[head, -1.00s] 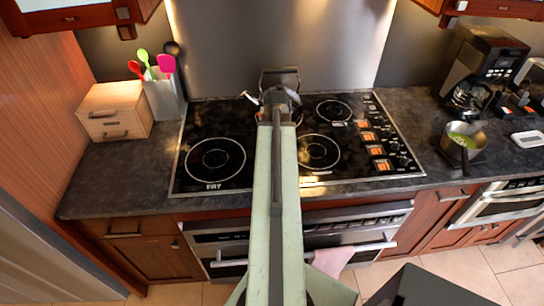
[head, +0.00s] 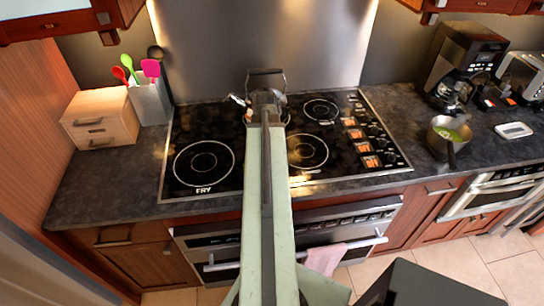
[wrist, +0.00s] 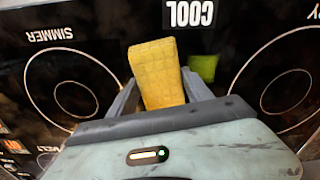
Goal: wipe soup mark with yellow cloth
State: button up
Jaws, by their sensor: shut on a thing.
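The yellow cloth (wrist: 157,72) is a folded, textured pad between the fingers of my gripper (wrist: 160,92) in the wrist view. My gripper is shut on it. A small green patch (wrist: 203,67), the colour of soup, lies on the black cooktop just right of the cloth. The cloth appears beside the patch; whether it touches the cooktop is unclear. In the head view my gripper (head: 265,100) is over the back middle of the cooktop (head: 225,130); my arm hides the cloth and the patch there.
A saucepan with green contents (head: 449,135) stands on the right counter, near a coffee maker (head: 462,65). A utensil holder (head: 150,100) and a small wooden drawer box (head: 98,118) stand at left. A pink towel (head: 325,259) hangs on the oven handle below.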

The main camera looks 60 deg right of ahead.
aim_at(243, 166)
jog(key=shift+w+a, duration=0.8)
jog(key=shift+w, duration=0.2)
jog(key=shift+w+a, duration=0.75)
jog(key=shift+w, duration=0.2)
jog(key=shift+w+a, duration=0.55)
jog(key=shift+w, duration=0.25)
jog(key=shift+w+a, duration=0.55)
jog(key=shift+w, duration=0.25)
notch_tip(243, 166, up, 6)
jog(key=p, duration=0.6)
notch_tip(243, 166, up, 3)
jog(key=p, duration=0.3)
